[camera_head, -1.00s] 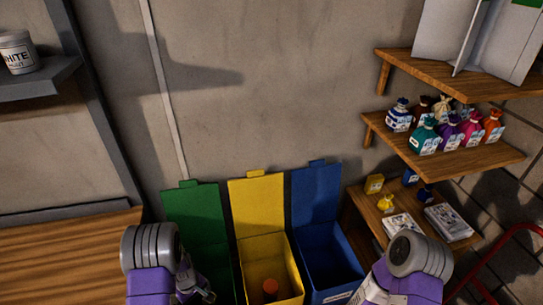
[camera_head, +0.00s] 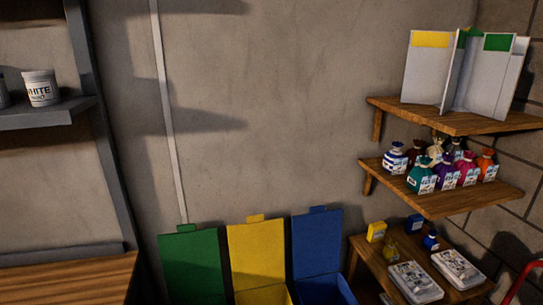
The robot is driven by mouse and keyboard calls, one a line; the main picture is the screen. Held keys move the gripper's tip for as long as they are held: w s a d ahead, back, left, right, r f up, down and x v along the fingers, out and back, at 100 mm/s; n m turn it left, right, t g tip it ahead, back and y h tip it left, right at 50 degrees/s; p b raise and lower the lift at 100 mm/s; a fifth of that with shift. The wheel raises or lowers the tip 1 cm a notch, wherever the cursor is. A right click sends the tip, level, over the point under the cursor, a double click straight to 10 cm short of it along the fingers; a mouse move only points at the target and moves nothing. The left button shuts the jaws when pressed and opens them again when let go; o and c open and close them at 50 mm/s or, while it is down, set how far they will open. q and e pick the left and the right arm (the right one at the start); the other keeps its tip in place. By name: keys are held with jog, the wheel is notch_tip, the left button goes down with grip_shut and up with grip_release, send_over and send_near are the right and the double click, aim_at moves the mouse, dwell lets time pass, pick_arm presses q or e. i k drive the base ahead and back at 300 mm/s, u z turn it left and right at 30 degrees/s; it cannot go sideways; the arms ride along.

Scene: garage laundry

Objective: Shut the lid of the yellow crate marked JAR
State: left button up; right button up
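The yellow crate (camera_head: 262,294) stands between the green crate and the blue crate, at the bottom of the head view. Its yellow lid (camera_head: 257,255) is open and stands upright against the wall behind it. A small tab sticks up from the lid's top edge. Only a strip of the crate's inside shows; its front and any JAR marking are below the picture. Neither of my grippers is in view.
The green crate's lid (camera_head: 191,265) and the blue crate's lid (camera_head: 317,243) also stand open. A wooden surface (camera_head: 70,277) is at the left, below a grey shelf with a white paint pot (camera_head: 40,88).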

aim_at(256, 249)
jog(key=u, duration=1.5)
jog(key=i, duration=0.6)
jog(key=z, duration=2.7)
